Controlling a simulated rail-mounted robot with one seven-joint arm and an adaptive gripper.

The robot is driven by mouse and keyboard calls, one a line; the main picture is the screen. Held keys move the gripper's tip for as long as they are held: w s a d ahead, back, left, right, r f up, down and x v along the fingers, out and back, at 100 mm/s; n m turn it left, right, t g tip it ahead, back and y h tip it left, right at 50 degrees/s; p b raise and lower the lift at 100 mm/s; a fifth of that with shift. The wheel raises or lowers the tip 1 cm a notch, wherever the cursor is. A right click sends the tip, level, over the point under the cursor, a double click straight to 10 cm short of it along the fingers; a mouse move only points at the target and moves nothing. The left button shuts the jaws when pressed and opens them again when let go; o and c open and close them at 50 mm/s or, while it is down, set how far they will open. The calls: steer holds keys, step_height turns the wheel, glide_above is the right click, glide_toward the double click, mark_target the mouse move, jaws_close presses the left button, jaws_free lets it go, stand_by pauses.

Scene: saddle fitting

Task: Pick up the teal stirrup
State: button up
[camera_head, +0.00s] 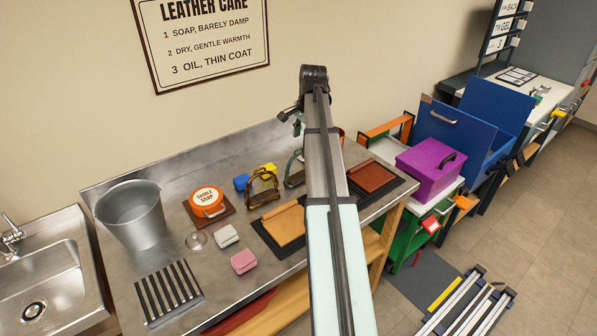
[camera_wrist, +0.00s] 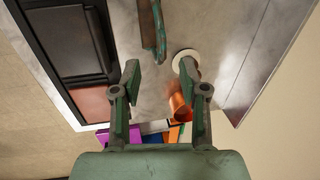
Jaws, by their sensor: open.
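The teal stirrup (camera_head: 293,170) stands on the metal bench in the head view, just left of my arm, which may hide part of it. In the wrist view a teal, curved piece that appears to be the stirrup (camera_wrist: 152,28) enters from the top edge, beyond my fingertips. My gripper (camera_wrist: 160,72) is open, with nothing between its fingers. In the head view my gripper (camera_head: 296,122) is small and partly hidden by my arm, above the back of the bench.
A bronze-coloured stirrup (camera_head: 264,188) stands left of the teal one. Leather pieces lie on dark trays, tan (camera_head: 284,225) and red-brown (camera_head: 372,177). A bucket (camera_head: 134,216) and soap tin (camera_head: 207,201) stand further left. An orange cylinder (camera_wrist: 179,106) is near my right finger.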

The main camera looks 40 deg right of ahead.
mark_target(300, 154)
steer(key=shift+w+d+f+p, duration=0.1)
steer(key=shift+w+f+p, duration=0.35)
steer(key=shift+f, duration=1.2)
steer(key=shift+w+d+f+p, duration=0.15)
steer(key=shift+f+p, duration=0.5)
steer(key=shift+f, duration=0.95)
steer(key=shift+w+a+f+p, duration=0.1)
steer(key=shift+w+f+p, duration=0.4)
steer(key=shift+f, duration=1.15)
steer(key=shift+s, duration=0.1)
jaws_close()
